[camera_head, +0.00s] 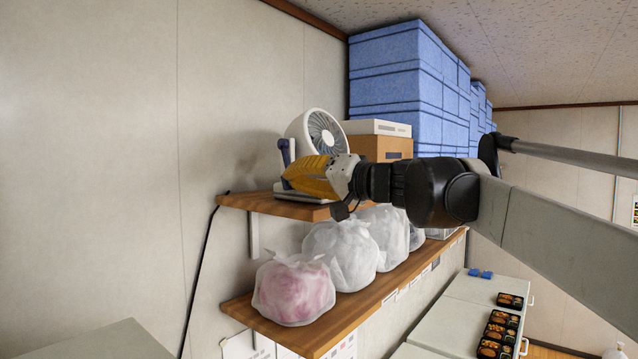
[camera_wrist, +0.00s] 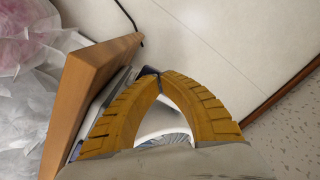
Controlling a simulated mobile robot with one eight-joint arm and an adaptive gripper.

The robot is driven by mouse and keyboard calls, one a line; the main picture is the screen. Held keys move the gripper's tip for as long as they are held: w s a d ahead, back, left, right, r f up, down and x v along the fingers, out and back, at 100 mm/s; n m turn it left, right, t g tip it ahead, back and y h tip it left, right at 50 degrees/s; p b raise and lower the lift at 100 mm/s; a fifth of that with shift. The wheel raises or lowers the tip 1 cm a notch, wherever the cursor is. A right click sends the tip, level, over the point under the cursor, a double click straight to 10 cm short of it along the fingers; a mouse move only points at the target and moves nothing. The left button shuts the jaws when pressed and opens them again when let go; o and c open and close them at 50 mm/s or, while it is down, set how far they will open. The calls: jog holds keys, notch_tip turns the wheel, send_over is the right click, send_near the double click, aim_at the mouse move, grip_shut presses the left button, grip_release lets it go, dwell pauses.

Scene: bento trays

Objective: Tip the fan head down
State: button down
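The white fan (camera_head: 303,133) stands on the upper wooden shelf, its round grille facing right in the head view. My yellow gripper (camera_head: 287,178) is in front of it at the height of its lower part and hides its stand. In the wrist view, part of the fan (camera_wrist: 165,122) shows between and beyond my two yellow fingers. The tips of my gripper (camera_wrist: 160,75) come together, with a dark blue piece just behind them. I see nothing clearly held, and contact with the fan cannot be told.
The upper shelf (camera_head: 262,203) also holds a dark blue upright object (camera_head: 285,152) and a cardboard box (camera_head: 380,147) with a white box on top. Bagged bundles (camera_head: 293,293) fill the lower shelf (camera_head: 252,316). Blue crates (camera_head: 395,90) are stacked behind. The wall is close on the left.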

jog(key=shift+w+a, duration=0.15)
jog(key=shift+a, duration=0.05)
jog(key=shift+w+a, duration=0.1)
jog(key=shift+a, duration=0.05)
dwell(0.3)
jog(key=shift+r+p+x, duration=0.15)
jog(key=shift+p+x, duration=0.15)
jog(key=shift+x, duration=0.5)
jog(key=shift+r+p+x, duration=0.1)
jog(key=shift+p+x, duration=0.2)
jog(key=shift+x, duration=0.5)
jog(key=shift+a+r, duration=0.15)
jog(key=shift+a+r+p, duration=0.35)
jog(key=shift+r, duration=0.05)
jog(key=shift+a+r+p, duration=0.4)
jog(key=shift+r+p, duration=0.05)
jog(key=shift+r, duration=0.05)
